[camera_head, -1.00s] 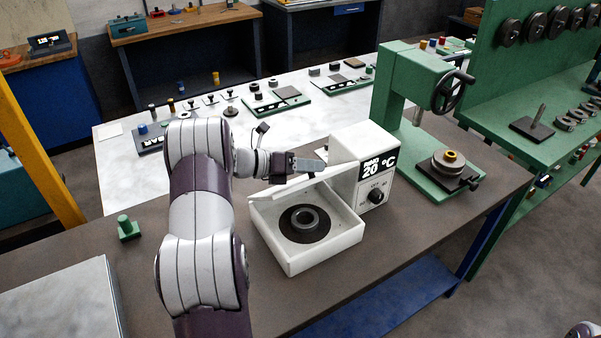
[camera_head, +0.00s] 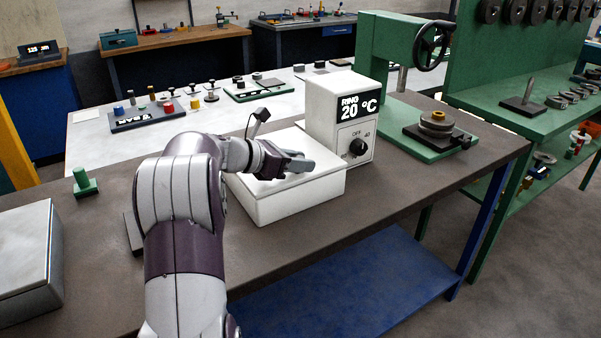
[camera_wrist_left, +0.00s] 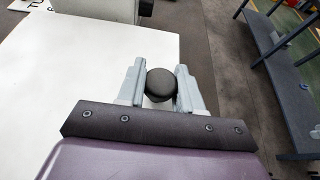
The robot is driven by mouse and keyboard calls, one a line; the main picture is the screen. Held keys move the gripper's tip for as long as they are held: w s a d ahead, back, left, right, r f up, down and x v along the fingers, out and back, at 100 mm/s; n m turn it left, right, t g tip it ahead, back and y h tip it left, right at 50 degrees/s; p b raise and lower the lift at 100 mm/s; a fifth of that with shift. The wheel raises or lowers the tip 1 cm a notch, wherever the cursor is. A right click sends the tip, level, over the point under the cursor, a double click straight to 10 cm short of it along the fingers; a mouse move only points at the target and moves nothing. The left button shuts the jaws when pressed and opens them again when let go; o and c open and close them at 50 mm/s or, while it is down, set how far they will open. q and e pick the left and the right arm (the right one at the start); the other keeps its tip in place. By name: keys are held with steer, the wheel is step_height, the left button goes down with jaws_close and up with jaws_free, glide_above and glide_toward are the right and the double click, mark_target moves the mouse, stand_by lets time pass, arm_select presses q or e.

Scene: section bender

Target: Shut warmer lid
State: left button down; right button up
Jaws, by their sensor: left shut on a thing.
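The white warmer's lid (camera_head: 322,166) lies down flat over its white box (camera_head: 305,201), and the inside with the ring is hidden. No gap at the lid's edge shows in the head view. My left gripper (camera_head: 302,164) is over the lid, fingers low at its top. In the left wrist view, its fingers are closed on a dark round knob (camera_wrist_left: 160,84) above the white lid (camera_wrist_left: 60,75). The warmer's control housing (camera_head: 325,105) stands behind and reads RING 20 °C. My right gripper is not in view.
A green press (camera_head: 375,42) stands right of the warmer. A small green peg piece (camera_head: 84,183) and a pale block (camera_head: 25,260) are on the bench's left. The bench front (camera_head: 400,210) right of the warmer is clear.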

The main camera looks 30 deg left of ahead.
arm_select(q)
steer(key=shift+f, duration=0.1)
steer(key=c, duration=0.8)
jaws_free()
steer(key=shift+s, duration=0.1)
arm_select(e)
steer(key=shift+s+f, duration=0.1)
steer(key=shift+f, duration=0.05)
arm_select(q)
steer(key=shift+o, duration=0.2)
steer(key=v, duration=1.2)
steer(key=shift+s+a, duration=0.2)
steer(key=shift+s, duration=0.15)
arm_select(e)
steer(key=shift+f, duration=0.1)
